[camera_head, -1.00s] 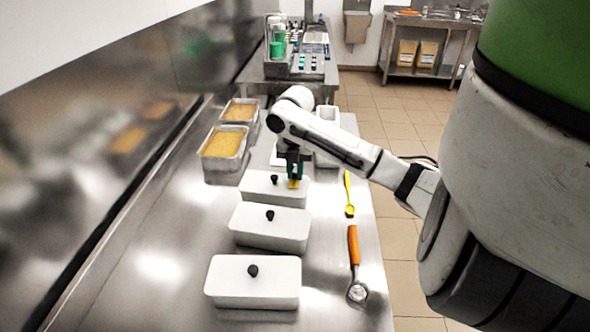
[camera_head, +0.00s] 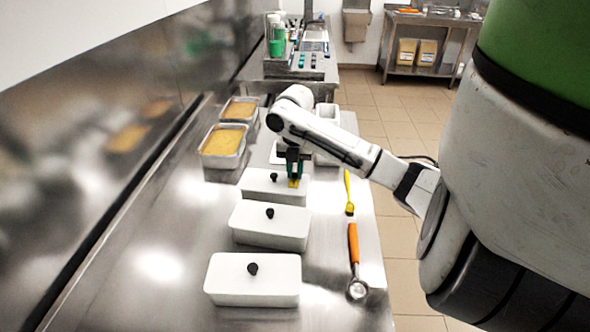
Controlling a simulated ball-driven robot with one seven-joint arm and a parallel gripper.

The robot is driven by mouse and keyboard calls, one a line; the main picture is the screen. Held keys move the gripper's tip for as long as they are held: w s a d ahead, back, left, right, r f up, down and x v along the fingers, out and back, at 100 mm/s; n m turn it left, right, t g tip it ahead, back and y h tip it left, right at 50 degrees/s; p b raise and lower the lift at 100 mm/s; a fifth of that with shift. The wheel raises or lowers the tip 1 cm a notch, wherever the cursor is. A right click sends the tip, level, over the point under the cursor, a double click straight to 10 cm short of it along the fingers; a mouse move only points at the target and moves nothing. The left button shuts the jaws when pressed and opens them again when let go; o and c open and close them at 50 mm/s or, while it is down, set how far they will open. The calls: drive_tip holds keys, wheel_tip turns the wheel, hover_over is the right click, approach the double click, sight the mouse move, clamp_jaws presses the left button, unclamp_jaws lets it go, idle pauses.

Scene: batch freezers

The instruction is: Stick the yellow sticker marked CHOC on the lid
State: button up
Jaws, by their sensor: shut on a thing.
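My gripper (camera_head: 294,178) points down at the right part of the farthest white lidded tub (camera_head: 262,192). It is shut on a small yellow sticker (camera_head: 294,184), which shows at its fingertips at the lid. The view is too small to tell whether the sticker touches the lid or to read its mark. The lid (camera_head: 258,180) is white with a black knob (camera_head: 274,177), and the gripper is to the right of the knob.
Two more white tubs with black knobs, a middle one (camera_head: 270,228) and a near one (camera_head: 253,280), stand nearer. A yellow spatula (camera_head: 349,194) and an orange-handled scoop (camera_head: 354,262) lie to the right. Metal pans of yellow food (camera_head: 224,146) stand behind left.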

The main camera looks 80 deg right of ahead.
drive_tip(key=shift+f, duration=0.1)
idle(0.3)
drive_tip(key=o, duration=1.4)
drive_tip(key=shift+o, duration=0.2)
drive_tip(key=shift+r+p, duration=2.7)
drive_tip(key=shift+r, duration=0.85)
